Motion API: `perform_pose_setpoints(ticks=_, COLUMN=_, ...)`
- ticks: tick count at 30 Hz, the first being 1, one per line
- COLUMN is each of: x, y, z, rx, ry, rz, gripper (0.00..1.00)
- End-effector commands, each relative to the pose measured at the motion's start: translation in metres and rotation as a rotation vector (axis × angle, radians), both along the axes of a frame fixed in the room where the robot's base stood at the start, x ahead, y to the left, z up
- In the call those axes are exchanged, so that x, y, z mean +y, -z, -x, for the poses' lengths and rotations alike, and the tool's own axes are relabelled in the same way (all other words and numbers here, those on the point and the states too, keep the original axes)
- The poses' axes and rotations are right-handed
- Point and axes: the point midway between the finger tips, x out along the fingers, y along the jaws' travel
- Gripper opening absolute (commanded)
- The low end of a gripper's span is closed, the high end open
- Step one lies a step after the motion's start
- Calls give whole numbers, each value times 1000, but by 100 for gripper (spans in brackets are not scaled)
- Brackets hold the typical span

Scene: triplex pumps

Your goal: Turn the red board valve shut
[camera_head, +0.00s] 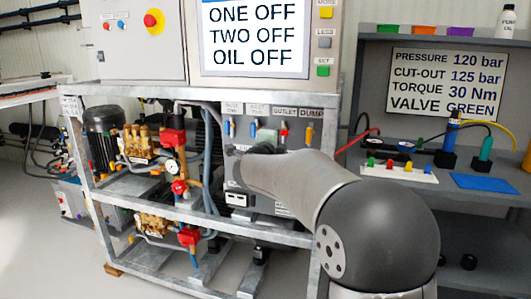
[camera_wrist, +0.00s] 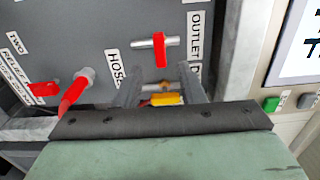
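In the head view, a red-handled valve (camera_head: 284,132) sits on the grey board under the OUTLET label. In the wrist view, a red handle (camera_wrist: 160,50) crosses a silver pipe beside the OUTLET label; it lies just beyond my fingertips, apart from them. My gripper (camera_wrist: 160,82) is over the board with its two dark fingers apart. A yellow part (camera_wrist: 168,99) shows between the fingers, with a brass piece beside it; I cannot tell whether the fingers touch it. In the head view my arm hides the gripper and the lower board.
Two more red handles (camera_wrist: 72,95) are at the left in the wrist view. On the board, blue handles (camera_head: 227,128) and a yellow handle (camera_head: 309,134) flank the red one. Pumps and hoses fill the frame at left; a shelf (camera_head: 470,185) with tools stands at right.

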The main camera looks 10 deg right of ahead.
Motion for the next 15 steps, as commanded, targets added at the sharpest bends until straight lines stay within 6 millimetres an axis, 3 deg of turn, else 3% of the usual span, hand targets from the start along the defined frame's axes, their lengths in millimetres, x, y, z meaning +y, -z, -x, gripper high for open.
perform_pose_setpoints(ticks=9, x=34, y=-3, z=72, rx=-1, ry=-4, rz=1, gripper=35)
perform_pose_setpoints(ticks=15, x=48, y=-2, z=102, rx=0, ry=-2, rz=-1, gripper=35)
